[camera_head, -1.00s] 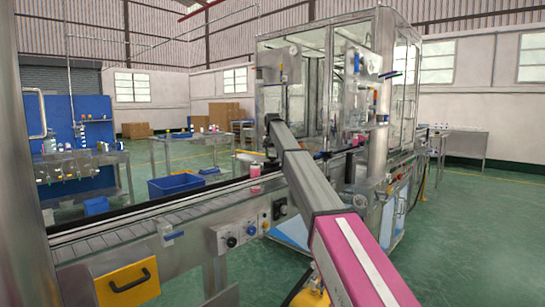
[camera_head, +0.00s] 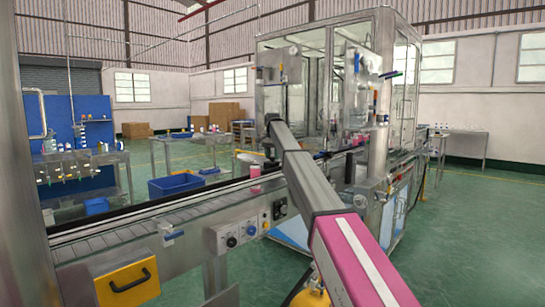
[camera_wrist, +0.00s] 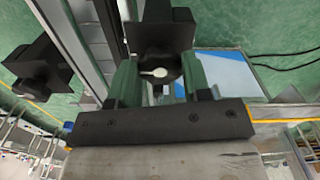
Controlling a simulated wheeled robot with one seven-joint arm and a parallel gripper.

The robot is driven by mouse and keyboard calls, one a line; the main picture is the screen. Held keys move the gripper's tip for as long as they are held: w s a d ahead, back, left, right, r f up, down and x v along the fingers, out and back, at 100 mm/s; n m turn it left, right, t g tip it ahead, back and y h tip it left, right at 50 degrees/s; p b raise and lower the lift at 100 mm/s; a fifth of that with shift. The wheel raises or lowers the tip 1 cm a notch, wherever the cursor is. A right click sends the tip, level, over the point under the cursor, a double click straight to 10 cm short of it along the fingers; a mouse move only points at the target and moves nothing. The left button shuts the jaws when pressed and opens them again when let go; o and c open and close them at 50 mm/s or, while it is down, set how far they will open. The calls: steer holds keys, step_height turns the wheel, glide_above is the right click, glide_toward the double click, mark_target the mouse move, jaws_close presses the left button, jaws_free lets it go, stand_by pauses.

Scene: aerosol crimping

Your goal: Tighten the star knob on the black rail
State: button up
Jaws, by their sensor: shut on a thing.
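In the wrist view, the dark star knob (camera_wrist: 158,76) sits between the two green fingers of my gripper (camera_wrist: 160,82). The gripper is shut on it. The knob has a pale round mark with a short pointed tail on its face. A black block (camera_wrist: 165,30) lies directly behind the knob. The fingers hide the knob's sides. In the head view, the black rail (camera_head: 140,207) runs along the conveyor. My arm reaches over the conveyor there, and the knob and fingertips are too small or hidden to make out.
A second black bracket (camera_wrist: 38,68) stands to the left in the wrist view. In the head view, a pink can (camera_head: 254,171) stands on the conveyor (camera_head: 125,236) close to my arm. The glazed machine (camera_head: 300,70) rises behind. A blue crate (camera_head: 176,185) is beyond the conveyor.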

steer(key=o, duration=0.9)
steer(key=shift+o, duration=0.2)
steer(key=shift+r, duration=0.1)
step_height(320, 180, up, 11)
steer(key=shift+f, duration=0.2)
